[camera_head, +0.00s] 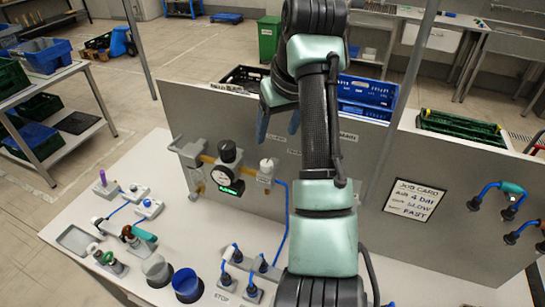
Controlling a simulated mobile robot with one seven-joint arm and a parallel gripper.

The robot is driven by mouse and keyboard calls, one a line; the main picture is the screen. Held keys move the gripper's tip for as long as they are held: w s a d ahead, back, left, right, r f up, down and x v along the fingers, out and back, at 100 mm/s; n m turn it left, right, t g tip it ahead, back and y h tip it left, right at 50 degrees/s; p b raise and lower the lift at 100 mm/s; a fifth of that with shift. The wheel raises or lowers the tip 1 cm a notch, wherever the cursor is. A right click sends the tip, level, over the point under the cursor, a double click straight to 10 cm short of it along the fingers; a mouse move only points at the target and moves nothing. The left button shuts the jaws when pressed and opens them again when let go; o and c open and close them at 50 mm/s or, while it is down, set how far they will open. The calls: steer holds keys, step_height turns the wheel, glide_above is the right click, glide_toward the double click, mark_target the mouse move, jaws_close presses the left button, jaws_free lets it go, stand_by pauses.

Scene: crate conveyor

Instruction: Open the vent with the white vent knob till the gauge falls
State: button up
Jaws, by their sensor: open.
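The white vent knob (267,164) sits on the right end of the brass and grey fitting on the upright panel, above a small label too small to read. My arm hides part of the panel right of the knob.
A job card (414,204) hangs on the panel. Crates (367,98) stand behind the panel.

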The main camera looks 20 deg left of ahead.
mark_target(267, 163)
steer(key=p+x, duration=0.3)
steer(key=x, duration=1)
steer(key=shift+s+p, duration=0.2)
steer(key=shift+p, duration=0.15)
jaws_close()
